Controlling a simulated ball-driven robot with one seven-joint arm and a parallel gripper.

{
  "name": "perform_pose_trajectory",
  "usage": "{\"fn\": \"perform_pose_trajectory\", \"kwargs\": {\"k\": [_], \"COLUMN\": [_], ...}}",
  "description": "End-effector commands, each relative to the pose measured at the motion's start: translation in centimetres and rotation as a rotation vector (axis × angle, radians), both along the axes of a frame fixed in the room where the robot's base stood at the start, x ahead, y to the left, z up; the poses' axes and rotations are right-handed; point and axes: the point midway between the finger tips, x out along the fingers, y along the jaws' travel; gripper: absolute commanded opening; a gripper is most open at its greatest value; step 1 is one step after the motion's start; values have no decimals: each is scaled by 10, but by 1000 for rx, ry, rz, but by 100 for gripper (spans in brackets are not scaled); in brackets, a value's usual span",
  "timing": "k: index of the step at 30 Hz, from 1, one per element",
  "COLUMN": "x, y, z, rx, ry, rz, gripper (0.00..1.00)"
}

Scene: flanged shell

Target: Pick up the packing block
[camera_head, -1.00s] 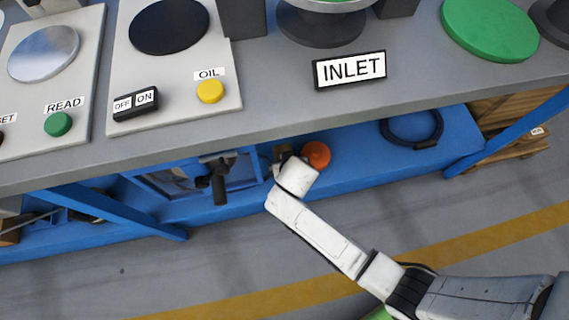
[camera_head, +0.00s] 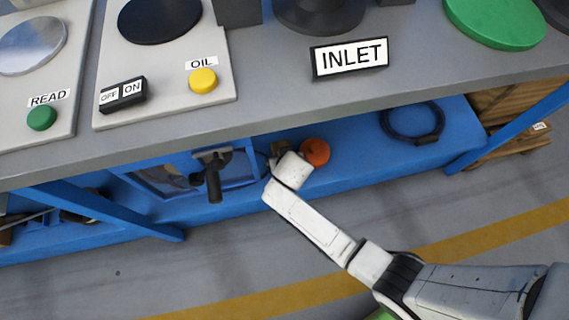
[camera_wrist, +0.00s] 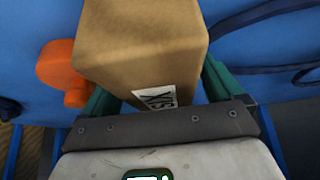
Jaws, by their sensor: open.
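The packing block (camera_wrist: 145,45) is a tan-brown box with a white printed label at its near end, large in the wrist view. My gripper (camera_wrist: 158,92) is open, its green fingers on either side of the block's near end. The tips are partly hidden by the block, and I cannot tell if they touch it. In the head view only a small brown part of the block (camera_head: 279,148) shows, on the blue lower shelf just beyond my white wrist.
An orange round object (camera_head: 316,152) sits close to the block; it also shows in the wrist view (camera_wrist: 60,72). A dark cable coil (camera_head: 412,122) lies to the right on the shelf. The grey bench top (camera_head: 270,110) overhangs the shelf. A blue frame (camera_head: 165,180) stands left.

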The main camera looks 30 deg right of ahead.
Motion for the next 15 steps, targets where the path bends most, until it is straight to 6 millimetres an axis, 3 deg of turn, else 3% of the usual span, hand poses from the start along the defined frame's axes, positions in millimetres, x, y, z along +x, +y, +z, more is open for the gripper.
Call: {"fn": "perform_pose_trajectory", "kwargs": {"k": [15], "x": [0], "y": [0], "z": [-3], "rx": [0], "ry": [0], "rz": [0], "gripper": [92]}}
